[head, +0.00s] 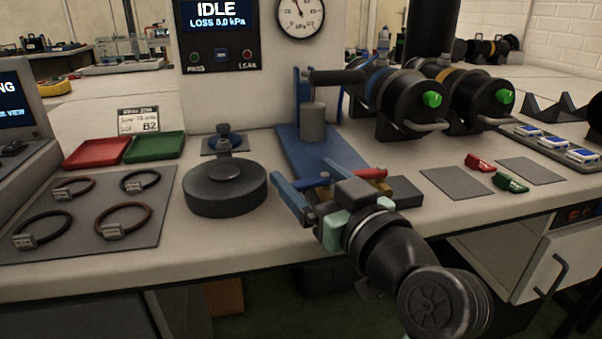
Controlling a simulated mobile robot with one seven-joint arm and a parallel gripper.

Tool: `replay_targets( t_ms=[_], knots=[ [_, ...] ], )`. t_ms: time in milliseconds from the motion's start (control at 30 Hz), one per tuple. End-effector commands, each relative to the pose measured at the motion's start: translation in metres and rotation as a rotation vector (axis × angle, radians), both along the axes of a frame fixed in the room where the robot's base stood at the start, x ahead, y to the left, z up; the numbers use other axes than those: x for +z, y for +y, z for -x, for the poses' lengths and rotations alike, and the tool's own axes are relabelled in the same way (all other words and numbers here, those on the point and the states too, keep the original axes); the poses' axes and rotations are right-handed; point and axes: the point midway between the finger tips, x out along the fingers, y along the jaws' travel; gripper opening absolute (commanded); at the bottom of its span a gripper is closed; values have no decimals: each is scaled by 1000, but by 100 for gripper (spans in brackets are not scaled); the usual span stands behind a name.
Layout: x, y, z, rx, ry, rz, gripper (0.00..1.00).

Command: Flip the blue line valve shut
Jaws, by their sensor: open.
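The small valves stand at the bench's front edge, partly hidden behind my gripper (332,205). A blue valve handle (311,182) lies roughly level, pointing left. A red valve handle (370,173) is just to its right. My gripper reaches in from the lower right, over the bench edge, with its jaws open close to the blue handle. Its body and wrist cover the lower part of the valves. Whether a finger touches the blue handle cannot be told. Nothing is seen held.
A blue stand (290,139) with a grey cylinder (312,122) is behind the valves. A round dark disc (225,187) stands left. Two black cylinders with green knobs (432,99) lie back right. A grey mat (80,218) holds several rings. The display (221,22) reads IDLE.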

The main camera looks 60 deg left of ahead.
Motion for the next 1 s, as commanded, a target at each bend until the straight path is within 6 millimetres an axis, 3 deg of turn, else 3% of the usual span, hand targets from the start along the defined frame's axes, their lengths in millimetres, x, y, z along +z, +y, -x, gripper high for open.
replay_targets(
  t_ms=[200,533,900,1000],
  knots=[
    [0,23,-2,1,0,0,86],
    [0,26,-3,0,0,0,86],
    [0,26,-3,0,0,0,21],
    [0,26,-3,-4,1,1,18]
  ],
)
